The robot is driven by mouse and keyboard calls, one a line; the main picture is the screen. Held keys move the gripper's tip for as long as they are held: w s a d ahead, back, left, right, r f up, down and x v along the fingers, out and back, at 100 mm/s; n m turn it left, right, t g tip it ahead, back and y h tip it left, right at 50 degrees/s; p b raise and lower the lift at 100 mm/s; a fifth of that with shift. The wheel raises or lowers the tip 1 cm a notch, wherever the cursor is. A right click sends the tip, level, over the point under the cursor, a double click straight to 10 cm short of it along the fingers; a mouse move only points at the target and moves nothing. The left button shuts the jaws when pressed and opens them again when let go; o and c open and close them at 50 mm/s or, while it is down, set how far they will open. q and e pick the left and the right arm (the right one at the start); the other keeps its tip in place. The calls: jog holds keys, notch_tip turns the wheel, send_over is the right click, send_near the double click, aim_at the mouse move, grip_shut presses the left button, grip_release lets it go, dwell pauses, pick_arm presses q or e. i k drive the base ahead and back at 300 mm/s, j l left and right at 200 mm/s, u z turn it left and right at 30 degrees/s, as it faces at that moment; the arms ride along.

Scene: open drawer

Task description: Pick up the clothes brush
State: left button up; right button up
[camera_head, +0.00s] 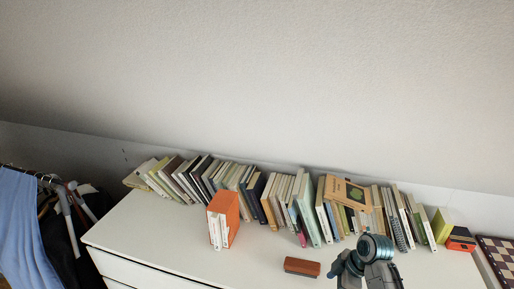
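The clothes brush (302,266) appears as a small reddish-brown block with a darker lower side. It lies on the white top of the drawer unit (170,240), near the lower middle of the view. My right arm comes in from the bottom, just right of the brush, with grey and teal joints. The dark end part, which seems to be my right gripper (344,264), is close to the brush's right end with a small gap between them. Its fingers cannot be made out clearly. My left gripper is not in view.
A long row of books (255,190) stands along the wall behind. An orange book block (224,219) stands left of the brush. An orange-black box (460,239) and a chessboard (499,258) are at right. Clothes hang at far left. The white top is clear around the brush's left.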

aim_at(293, 266)
jog(key=k, duration=1.05)
